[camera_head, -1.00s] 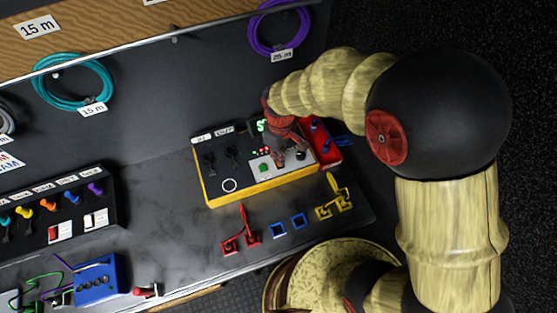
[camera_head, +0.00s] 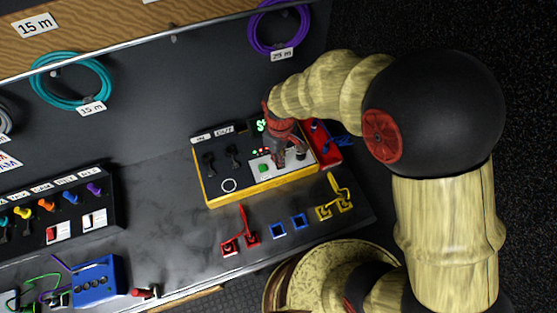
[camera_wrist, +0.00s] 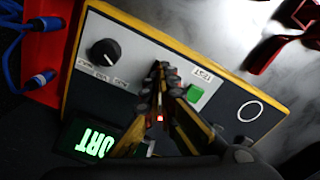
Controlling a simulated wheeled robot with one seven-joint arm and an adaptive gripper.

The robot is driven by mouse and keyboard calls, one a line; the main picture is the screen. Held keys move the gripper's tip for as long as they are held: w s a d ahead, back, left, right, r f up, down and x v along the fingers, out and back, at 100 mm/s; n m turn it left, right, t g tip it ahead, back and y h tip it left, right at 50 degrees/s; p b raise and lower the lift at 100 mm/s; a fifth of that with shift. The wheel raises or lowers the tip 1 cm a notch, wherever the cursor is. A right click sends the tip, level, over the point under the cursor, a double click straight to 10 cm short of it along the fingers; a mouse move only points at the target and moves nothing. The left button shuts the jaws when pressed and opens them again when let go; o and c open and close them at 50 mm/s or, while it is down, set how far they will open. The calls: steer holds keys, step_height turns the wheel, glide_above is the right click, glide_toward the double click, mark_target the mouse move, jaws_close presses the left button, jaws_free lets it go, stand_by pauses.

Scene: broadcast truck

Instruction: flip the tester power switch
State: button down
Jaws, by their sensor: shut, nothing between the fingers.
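The tester (camera_head: 262,193) is a yellow-edged box with a dark and light-grey panel, at the back of the bench. In the wrist view its panel (camera_wrist: 226,101) shows a black rotary knob (camera_wrist: 104,52), a green test button (camera_wrist: 194,93), a red light (camera_wrist: 160,118) and a lit green display (camera_wrist: 97,143). My gripper (camera_head: 279,163) is over the light-grey part of the panel. Its fingertips (camera_wrist: 162,70) are shut and empty, between the knob and the green button. I cannot make out the power switch; the fingers hide part of the panel. Whether they touch it is unclear.
A red box (camera_head: 327,157) with blue plugs stands just right of the tester. Red (camera_head: 240,243) and yellow (camera_head: 337,206) holders stand in front. A black switch box (camera_head: 62,212) and a blue box (camera_head: 97,280) are at left. Bare bench lies between.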

steer(key=shift+f, duration=0.15)
steer(key=shift+r+p, duration=2.65)
steer(key=shift+r, duration=0.9)
steer(key=shift+s+d+f+m, duration=0.1)
steer(key=shift+s+m, duration=0.15)
steer(key=shift+m, duration=0.05)
steer(key=s+d+r+m+t, duration=0.2)
steer(key=s+d+r+m, duration=0.1)
steer(key=r, duration=0.5)
steer(key=s+d+r+m+t+b, duration=0.1)
steer(key=s+d+r+m, duration=0.2)
steer(key=s+d+r, duration=0.3)
steer(key=s+d+r+m+t, duration=0.2)
steer(key=s+d+r+m, duration=0.1)
steer(key=d+r, duration=0.4)
step_height(320, 180, up, 4)
steer(key=shift+s+f+t+b, duration=0.2)
steer(key=shift+s+t+b, duration=0.1)
steer(key=shift+s, duration=0.55)
